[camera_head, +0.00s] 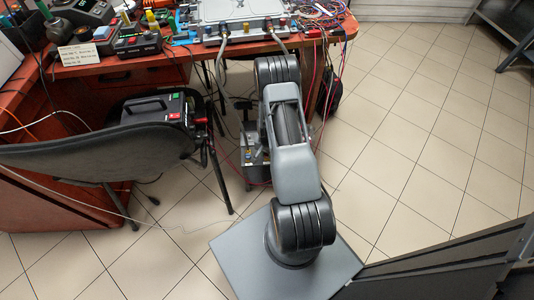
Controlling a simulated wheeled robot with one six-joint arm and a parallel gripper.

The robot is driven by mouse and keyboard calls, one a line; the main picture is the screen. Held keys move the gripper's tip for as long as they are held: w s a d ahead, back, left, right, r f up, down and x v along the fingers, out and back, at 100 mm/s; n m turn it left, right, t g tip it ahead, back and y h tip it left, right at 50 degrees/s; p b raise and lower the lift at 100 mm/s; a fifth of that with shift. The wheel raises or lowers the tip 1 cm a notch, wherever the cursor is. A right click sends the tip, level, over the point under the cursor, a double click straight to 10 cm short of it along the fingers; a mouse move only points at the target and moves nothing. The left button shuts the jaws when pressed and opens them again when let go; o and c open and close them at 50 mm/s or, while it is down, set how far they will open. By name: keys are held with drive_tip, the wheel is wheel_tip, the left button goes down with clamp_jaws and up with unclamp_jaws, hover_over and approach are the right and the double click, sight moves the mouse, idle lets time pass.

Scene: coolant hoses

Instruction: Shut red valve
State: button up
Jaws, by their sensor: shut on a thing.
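A light metal cold plate unit (237,12) lies at the front of the red-brown table. Small coloured fittings sit along its front edge, among them a red one (283,22) at the right end and a blue one (268,25) beside it. They are too small to tell which is the red valve or how its handle is turned. Grey hoses (221,52) run down from the front edge. My arm reaches up to just below the table edge. My gripper is not seen; the arm links hide that area.
Instruments and a label card (79,54) crowd the table's left. Tangled wires (318,14) lie at its right, with red cables hanging down. Tiled floor (430,130) at the right is clear.

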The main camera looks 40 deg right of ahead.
drive_tip(key=shift+m, duration=0.5)
drive_tip(key=o, duration=0.9)
drive_tip(key=shift+r, duration=0.1)
wheel_tip(320, 180, up, 14)
drive_tip(key=p, duration=0.4)
drive_tip(key=shift+f, duration=0.2)
